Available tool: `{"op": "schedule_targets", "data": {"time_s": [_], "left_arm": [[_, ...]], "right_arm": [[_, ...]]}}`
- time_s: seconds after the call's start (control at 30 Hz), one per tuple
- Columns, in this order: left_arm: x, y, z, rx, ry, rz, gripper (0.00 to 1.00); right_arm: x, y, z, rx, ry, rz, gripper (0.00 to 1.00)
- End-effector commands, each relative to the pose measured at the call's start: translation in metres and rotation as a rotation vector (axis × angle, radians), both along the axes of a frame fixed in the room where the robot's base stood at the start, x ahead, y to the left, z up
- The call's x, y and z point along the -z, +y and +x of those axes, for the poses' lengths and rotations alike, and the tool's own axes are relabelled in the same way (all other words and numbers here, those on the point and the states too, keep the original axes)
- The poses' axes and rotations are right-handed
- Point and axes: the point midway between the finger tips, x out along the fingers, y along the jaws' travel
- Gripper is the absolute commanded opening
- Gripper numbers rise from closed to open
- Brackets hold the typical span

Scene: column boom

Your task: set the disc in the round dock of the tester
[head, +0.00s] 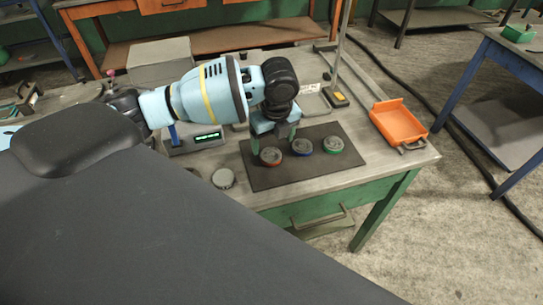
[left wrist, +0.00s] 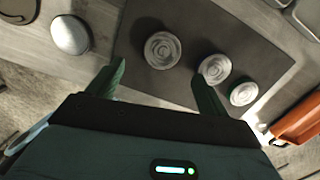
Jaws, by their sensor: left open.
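Three round discs lie on a dark mat (head: 262,178): one red-rimmed (head: 271,157), one blue-rimmed (head: 303,147), one green-rimmed (head: 333,145). My left gripper (head: 274,141) is open and empty, pointing down over the mat's left part by the red-rimmed disc. In the left wrist view, that disc (left wrist: 163,50) shows just beyond and between the open fingertips (left wrist: 159,72); no contact is visible. A box with a lit green display (head: 207,137), seemingly the tester, stands behind the mat, partly hidden by my arm. I cannot make out its round dock. My right gripper is not in view.
A pale round piece (head: 223,179) lies on the bench left of the mat. An orange tray (head: 399,124) sits at the bench's right end. A thin post on a base (head: 337,97) rises behind the mat. A grey box (head: 160,60) stands at the back left.

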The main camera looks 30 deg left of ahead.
Motion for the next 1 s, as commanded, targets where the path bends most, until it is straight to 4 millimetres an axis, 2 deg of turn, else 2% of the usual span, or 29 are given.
{"op": "schedule_targets", "data": {"time_s": [0.07, 0.27, 0.6, 0.9, 0.93, 1.0], "left_arm": [[0.009, 0.001, 0.0, 0.001, 0.001, 0.001, 0.79], [0.013, 0.002, 0.002, 0.0, 0.0, 0.001, 0.79], [0.056, 0.01, 0.007, 0.001, 0.0, 0.001, 0.79], [0.06, 0.01, 0.008, 0.001, -0.004, 0.0, 0.79], [0.06, 0.01, 0.008, 0.001, -0.004, 0.0, 0.78], [0.06, 0.01, 0.008, 0.001, -0.004, 0.0, 0.68]], "right_arm": [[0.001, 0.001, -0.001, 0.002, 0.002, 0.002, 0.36], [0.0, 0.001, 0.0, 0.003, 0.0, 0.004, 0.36], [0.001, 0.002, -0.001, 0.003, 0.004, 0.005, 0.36], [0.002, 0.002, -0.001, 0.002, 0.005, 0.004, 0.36], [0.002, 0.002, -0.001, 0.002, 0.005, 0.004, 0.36], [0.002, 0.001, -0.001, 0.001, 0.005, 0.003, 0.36]]}}
